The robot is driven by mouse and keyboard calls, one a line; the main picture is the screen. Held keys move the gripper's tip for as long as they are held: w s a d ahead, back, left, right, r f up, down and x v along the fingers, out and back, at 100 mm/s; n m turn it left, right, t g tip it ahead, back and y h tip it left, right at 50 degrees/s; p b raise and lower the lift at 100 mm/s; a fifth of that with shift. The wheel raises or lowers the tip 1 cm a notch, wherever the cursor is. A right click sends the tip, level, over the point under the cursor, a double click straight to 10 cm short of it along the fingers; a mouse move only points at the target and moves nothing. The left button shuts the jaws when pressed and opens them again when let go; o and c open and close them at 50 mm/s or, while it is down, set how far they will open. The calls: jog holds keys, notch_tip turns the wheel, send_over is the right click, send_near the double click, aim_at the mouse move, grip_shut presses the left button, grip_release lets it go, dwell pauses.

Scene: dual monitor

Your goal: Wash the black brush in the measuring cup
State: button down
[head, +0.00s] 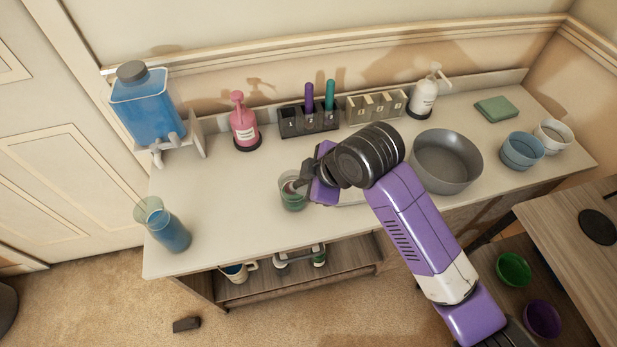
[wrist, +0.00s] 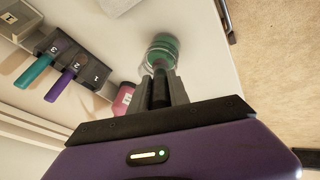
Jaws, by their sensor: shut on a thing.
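My gripper (head: 304,181) is shut on the black brush (wrist: 159,93), gripping its dark handle between the two grey fingers in the wrist view. A small greenish clear cup (head: 292,203) stands on the white counter directly at my gripper; it also shows beyond the fingertips in the wrist view (wrist: 164,43). The brush points toward the cup's mouth; its head is hidden, and I cannot tell how deep it reaches. A tilted-looking clear vessel with blue liquid (head: 170,235) stands at the counter's left front. I cannot tell for certain which vessel is the measuring cup.
A black numbered rack (head: 309,122) holds a purple and a teal brush, with one slot empty. A pink pump bottle (head: 243,122), blue dispenser (head: 148,110), white pump bottle (head: 424,96) and grey bowl (head: 446,160) stand around. The counter between the blue vessel and green cup is clear.

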jog(key=shift+s, duration=0.25)
jog(key=shift+w+d, duration=0.2)
jog(key=shift+d, duration=0.4)
jog(key=shift+w+a, duration=0.45)
jog(key=shift+a, duration=0.05)
jog(key=shift+s+a+p, duration=0.15)
jog(key=shift+s+p, duration=0.35)
jog(key=shift+s, duration=0.15)
jog(key=shift+w+d, duration=0.3)
jog(key=shift+r+p, duration=4.1)
jog(key=shift+r, duration=0.45)
jog(key=shift+r, duration=0.1)
